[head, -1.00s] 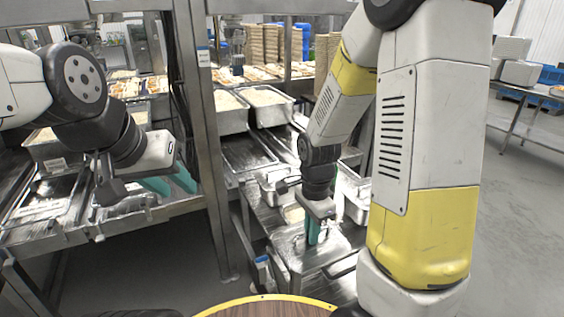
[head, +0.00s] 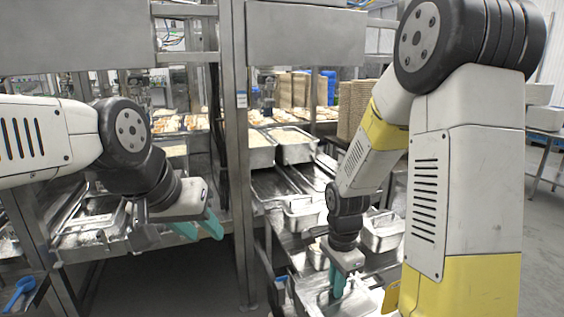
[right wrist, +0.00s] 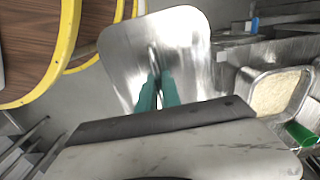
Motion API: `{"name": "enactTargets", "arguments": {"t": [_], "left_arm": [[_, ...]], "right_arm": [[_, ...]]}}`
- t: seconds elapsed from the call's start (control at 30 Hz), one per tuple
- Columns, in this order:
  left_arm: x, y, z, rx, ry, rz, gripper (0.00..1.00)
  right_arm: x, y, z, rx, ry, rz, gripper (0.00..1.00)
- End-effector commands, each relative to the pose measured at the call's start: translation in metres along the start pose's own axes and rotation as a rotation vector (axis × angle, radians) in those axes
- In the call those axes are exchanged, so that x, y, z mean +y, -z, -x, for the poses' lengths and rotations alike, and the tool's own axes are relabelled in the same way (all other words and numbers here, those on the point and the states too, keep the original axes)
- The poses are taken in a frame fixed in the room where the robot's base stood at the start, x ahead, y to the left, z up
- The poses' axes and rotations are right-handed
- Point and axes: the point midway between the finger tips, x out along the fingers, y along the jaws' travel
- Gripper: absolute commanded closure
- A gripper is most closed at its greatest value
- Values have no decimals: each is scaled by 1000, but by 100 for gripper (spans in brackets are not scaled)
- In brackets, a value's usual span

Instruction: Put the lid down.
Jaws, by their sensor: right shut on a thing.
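My right gripper (head: 338,283) is shut on the handle of a flat metal lid (head: 312,300), low in the head view. In the right wrist view the lid (right wrist: 192,40) spreads out beyond the teal fingertips (right wrist: 158,88), shiny with rounded corners. The handle is pinched between the fingers. In the head view the lid's near part is cut off by the bottom edge, and I cannot tell whether it touches anything below. My left gripper (head: 200,231) is open and empty in front of the left shelf.
An open metal pan of rice (right wrist: 278,95) stands right of the lid in the right wrist view, a green-handled tool (right wrist: 300,133) near it. Round wooden tops with yellow rims (right wrist: 30,45) lie left. A steel post (head: 238,170) stands between my arms. Rice trays (head: 293,148) stand behind.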

Motion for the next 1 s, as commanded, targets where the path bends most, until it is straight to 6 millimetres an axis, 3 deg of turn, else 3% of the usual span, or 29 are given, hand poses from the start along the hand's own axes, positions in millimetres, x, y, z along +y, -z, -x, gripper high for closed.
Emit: {"name": "enactTargets", "arguments": {"t": [0.47, 1.0], "left_arm": [[0, 0, 0, -2, 0, 0, 64], [0, 0, 0, -2, 0, 0, 64]], "right_arm": [[-25, 17, -11, 0, -3, 327, 100], [-77, 55, -42, 0, -2, 1077, 100]]}}
